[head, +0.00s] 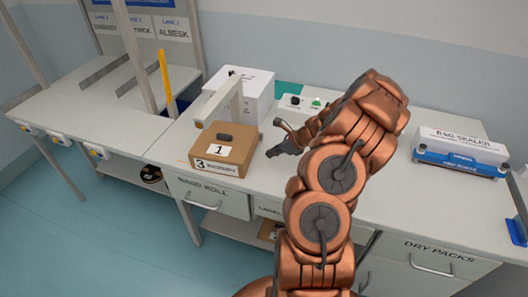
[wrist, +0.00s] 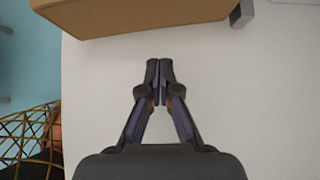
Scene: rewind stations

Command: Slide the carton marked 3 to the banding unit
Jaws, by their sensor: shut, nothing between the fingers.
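The brown carton (head: 232,138) sits on the workbench, with a 3 on its front label and a 1 on a card on top. It also shows at the top of the wrist view (wrist: 130,18). A white unit with a grey arch (head: 250,88) stands just behind it; it looks like the banding unit, but I read no name on it. My gripper (head: 271,152) is low over the bench, to the right of the carton. In the wrist view the gripper (wrist: 159,68) is shut and empty, its fingertips pointing at the carton with a gap of bare bench between.
A bag sealer (head: 460,152) stands at the bench's right. A small box with buttons (head: 305,102) lies behind my gripper. A yellow post (head: 166,75) and lane dividers stand at the left. The bench's front edge runs close before the carton.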

